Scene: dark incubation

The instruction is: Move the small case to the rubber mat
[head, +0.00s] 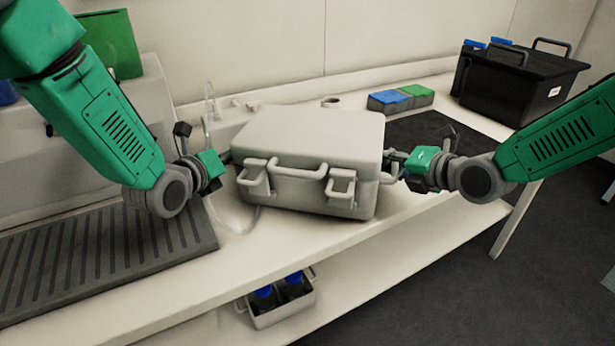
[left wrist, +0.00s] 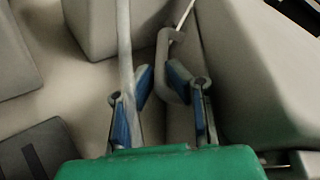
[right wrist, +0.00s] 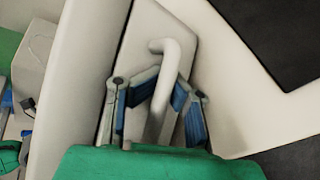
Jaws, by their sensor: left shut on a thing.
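The small case (head: 310,140) is pale grey with two front latches and a handle at each end. It is at the middle of the bench near the front edge; I cannot tell if it touches the top. My left gripper (head: 226,165) is shut on its left end handle, seen in the left wrist view (left wrist: 166,65). My right gripper (head: 398,165) is at the right end handle, which passes between its blue-padded fingers in the right wrist view (right wrist: 165,85); its grip is unclear. A ribbed dark mat (head: 110,250) lies left, and a flat black mat (head: 420,130) lies right, partly hidden.
A black bin (head: 515,85) stands at the back right, beside a blue and green rack (head: 400,97). A tap (head: 209,100) and pale tube are behind the case's left. A carrier with blue-capped bottles (head: 280,303) is on the lower shelf. The ribbed mat is clear.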

